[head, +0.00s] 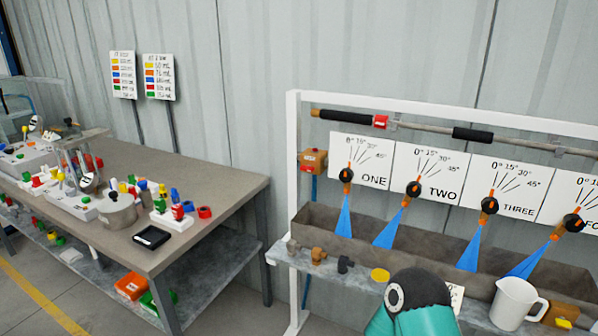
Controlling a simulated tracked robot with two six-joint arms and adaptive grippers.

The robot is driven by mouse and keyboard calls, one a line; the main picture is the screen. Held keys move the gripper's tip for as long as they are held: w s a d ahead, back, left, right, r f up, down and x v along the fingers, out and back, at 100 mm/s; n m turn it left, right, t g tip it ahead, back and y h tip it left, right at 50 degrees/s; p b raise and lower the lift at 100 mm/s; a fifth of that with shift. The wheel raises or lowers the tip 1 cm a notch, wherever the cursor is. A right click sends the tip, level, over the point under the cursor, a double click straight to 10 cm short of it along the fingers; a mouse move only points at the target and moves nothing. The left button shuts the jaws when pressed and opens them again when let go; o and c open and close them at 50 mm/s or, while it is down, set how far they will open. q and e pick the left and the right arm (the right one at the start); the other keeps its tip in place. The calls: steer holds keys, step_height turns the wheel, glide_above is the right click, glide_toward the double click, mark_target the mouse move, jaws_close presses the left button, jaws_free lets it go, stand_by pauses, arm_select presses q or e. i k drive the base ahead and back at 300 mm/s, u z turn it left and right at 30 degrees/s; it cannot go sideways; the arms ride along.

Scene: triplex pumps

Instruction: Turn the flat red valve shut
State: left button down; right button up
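A red piece (380,122) sits on the rod along the top of the rack. Both are small, and I cannot tell for sure which one is the flat red valve or how its handle is turned. A teal and black link of one of my arms rises at the bottom centre, in front of the rack's shelf. Neither of my grippers shows, and nothing is seen touching the valve.
The white rack (292,190) holds a trough (315,222) and several angle cards with blue nozzles. A white jug (513,303) and small fittings stand on its shelf. A cluttered workbench (228,183) stands to the left. Floor shows between bench and rack.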

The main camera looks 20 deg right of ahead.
mark_target(308, 168)
steer(key=u, duration=0.05)
steer(key=i, duration=0.95)
